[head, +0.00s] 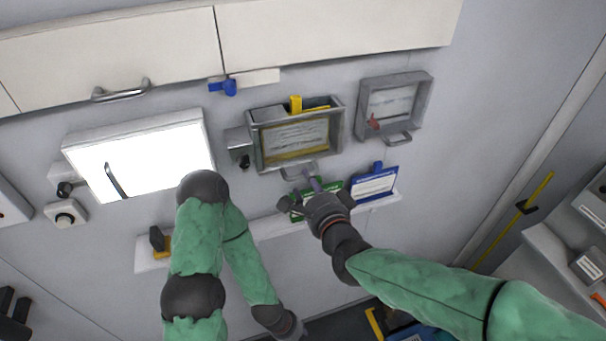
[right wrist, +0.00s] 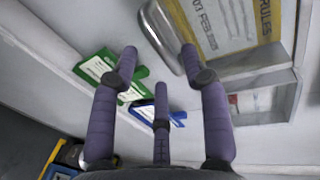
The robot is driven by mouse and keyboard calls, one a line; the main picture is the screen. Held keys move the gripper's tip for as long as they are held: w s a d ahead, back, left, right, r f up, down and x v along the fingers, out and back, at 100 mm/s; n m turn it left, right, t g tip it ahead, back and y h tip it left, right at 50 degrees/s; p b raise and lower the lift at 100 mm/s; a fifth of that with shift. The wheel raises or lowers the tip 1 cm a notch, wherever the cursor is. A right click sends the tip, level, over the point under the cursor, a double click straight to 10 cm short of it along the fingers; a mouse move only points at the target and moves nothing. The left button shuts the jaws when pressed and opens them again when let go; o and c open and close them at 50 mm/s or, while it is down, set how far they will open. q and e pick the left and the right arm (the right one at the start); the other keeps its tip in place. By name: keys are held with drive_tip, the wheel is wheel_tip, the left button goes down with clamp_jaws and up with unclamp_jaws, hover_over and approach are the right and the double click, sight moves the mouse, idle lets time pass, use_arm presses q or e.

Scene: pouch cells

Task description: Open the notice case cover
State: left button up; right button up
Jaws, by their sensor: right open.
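The notice case (head: 341,118) is a grey metal frame on the wall with a yellow-bordered notice behind its cover; a yellow piece shows at its top edge. The cover looks down, but I cannot tell if it is fully shut. Its bar handle (head: 299,170) is at the bottom edge and shows large in the right wrist view (right wrist: 160,38). My right gripper (head: 317,190) is open just below the handle. In the right wrist view its fingers (right wrist: 160,62) are spread, one fingertip close by the handle; contact is unclear.
A second grey case (head: 428,100) with a handle hangs to the right. Below are a green card (head: 332,184) and a blue card (head: 375,185) by a white ledge (head: 265,228). A bright white panel (head: 140,150) is left; cabinets (head: 340,35) are above.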

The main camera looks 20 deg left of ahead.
sight(302, 178)
drive_tip(key=shift+p+x, duration=0.45)
drive_tip(key=shift+x, duration=1.8)
drive_tip(key=shift+s, duration=0.1)
clamp_jaws()
